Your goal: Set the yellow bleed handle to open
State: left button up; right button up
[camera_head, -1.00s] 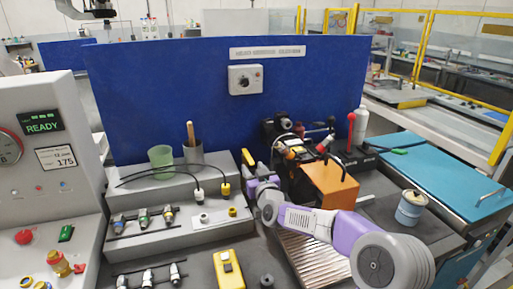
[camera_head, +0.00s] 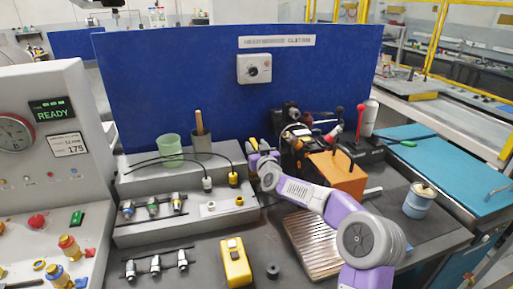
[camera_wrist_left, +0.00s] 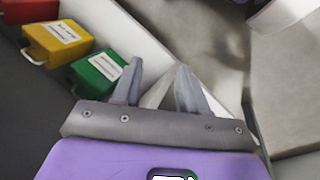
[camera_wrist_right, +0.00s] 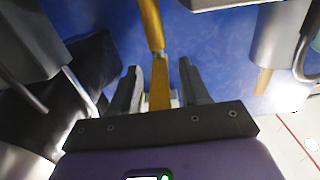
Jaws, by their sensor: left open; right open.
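The yellow bleed handle (camera_wrist_right: 152,28) shows in the right wrist view as a long, narrow yellow bar. It runs down from the top edge into the gap between the fingers of my right gripper (camera_wrist_right: 161,84). The gripper is open, with a finger on each side of the bar; I cannot tell whether either touches it. In the head view my right gripper (camera_head: 256,152) is small, beside the dark fittings left of the orange block, and I cannot make out the handle there. My left gripper (camera_wrist_left: 157,76) is open and empty in its wrist view.
Red, yellow (camera_wrist_left: 58,42) and green (camera_wrist_left: 98,72) labelled blocks lie near my left gripper. The grey stepped stand (camera_head: 140,185) is left of my right gripper. The orange block (camera_head: 338,172) and red-knobbed lever (camera_head: 360,112) are to its right. A blue panel (camera_head: 180,90) stands behind.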

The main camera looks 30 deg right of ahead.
grip_shut()
dwell(0.3)
